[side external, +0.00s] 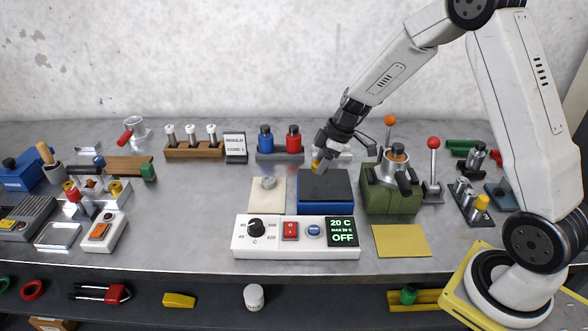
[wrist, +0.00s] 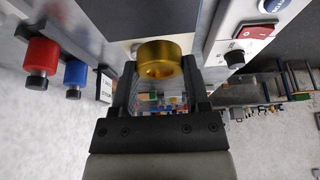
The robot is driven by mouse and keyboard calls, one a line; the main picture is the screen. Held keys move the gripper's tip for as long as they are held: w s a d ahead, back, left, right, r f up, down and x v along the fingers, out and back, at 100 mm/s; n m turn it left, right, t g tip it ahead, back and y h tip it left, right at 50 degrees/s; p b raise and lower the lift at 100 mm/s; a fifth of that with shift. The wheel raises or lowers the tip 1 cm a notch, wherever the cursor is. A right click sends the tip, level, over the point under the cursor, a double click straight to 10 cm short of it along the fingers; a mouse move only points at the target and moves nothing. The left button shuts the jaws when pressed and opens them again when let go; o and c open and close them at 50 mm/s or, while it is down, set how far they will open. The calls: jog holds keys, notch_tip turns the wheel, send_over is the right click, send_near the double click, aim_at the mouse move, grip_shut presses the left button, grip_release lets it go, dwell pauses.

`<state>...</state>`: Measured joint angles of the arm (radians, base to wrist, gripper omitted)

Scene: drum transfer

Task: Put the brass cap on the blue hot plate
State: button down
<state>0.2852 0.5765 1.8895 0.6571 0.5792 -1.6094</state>
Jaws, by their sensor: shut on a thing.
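The brass cap (side external: 317,166) is held between the fingers of my gripper (side external: 321,158). In the wrist view the cap (wrist: 160,60) is a gold ring-like piece with a recess, gripped between both dark fingertips. The blue hot plate (side external: 325,207) has a dark flat top and stands behind the white control box. In the side view the cap appears near the plate's back left edge, apparently above it; the exact gap cannot be told. The plate's dark top (wrist: 125,14) shows at the upper part of the wrist view. Nothing is seen resting on it.
The white control box (side external: 250,245) stands in front, its display reading 20 C and OFF. A beige pad (side external: 265,199) with a small metal piece lies left of the plate. A green block with a metal pot (side external: 391,200) stands close right. Blue and red bottles (side external: 293,139) stand behind.

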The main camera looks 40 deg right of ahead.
aim_at(319, 160)
jog(key=shift+w+d+f, duration=0.1)
jog(key=shift+w+f, duration=0.7)
jog(key=shift+f, duration=0.1)
jog(key=shift+w+f, duration=0.25)
jog(key=shift+f, duration=1.6)
jog(key=shift+f, duration=0.15)
jog(key=shift+c, duration=0.3)
grip_release()
jog(key=v, duration=1.2)
